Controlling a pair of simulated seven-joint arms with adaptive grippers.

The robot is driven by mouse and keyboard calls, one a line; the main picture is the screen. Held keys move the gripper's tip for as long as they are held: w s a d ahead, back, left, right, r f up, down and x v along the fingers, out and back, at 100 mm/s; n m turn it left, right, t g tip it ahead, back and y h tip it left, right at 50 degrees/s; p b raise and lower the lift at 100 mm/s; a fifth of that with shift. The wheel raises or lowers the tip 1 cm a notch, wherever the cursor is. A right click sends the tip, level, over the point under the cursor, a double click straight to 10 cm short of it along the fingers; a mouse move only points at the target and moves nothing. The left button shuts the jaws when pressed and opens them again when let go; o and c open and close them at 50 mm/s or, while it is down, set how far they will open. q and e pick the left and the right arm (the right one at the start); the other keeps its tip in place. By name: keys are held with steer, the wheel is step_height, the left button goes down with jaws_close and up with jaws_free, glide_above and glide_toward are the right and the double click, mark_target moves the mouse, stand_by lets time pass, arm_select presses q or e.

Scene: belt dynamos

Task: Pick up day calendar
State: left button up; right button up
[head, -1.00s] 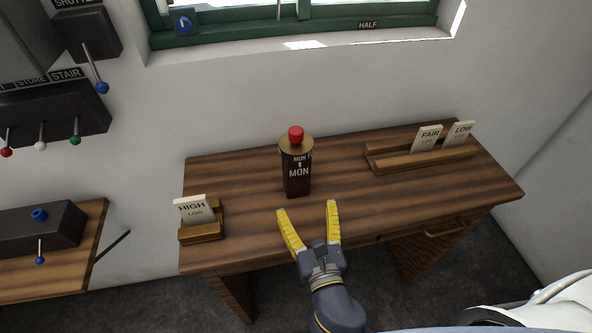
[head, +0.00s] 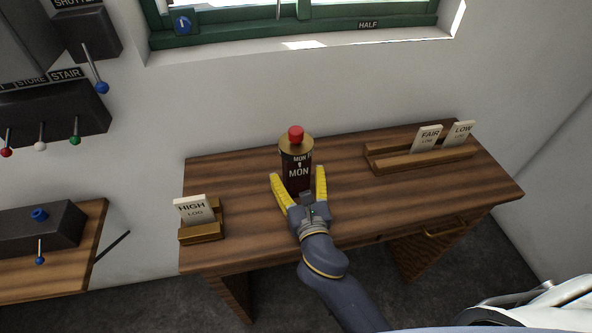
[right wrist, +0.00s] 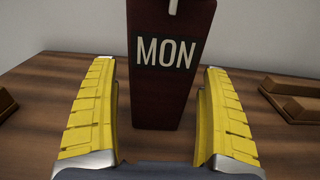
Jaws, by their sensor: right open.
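The day calendar (head: 298,161) stands upright on the wooden desk. It is a dark red block with a brass top, a red knob and a "MON" label. My right gripper (head: 298,182) is open, its yellow fingers on either side of the calendar's lower front in the head view. In the right wrist view the calendar (right wrist: 168,70) stands just beyond and between the open fingers (right wrist: 162,100), with gaps on both sides. The calendar's lower part is partly hidden by the gripper in the head view. My left gripper is not in view.
On the desk (head: 350,205), a small wooden holder (head: 203,235) with a "HIGH" card stands at left. A longer rack (head: 385,163) with "FAIR" and "LOW" cards stands at right. Bare desk surrounds the calendar. The wall and window are behind.

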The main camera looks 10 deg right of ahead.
steer(key=shift+w, duration=0.7)
steer(key=c, duration=1.7)
steer(key=shift+o, duration=0.2)
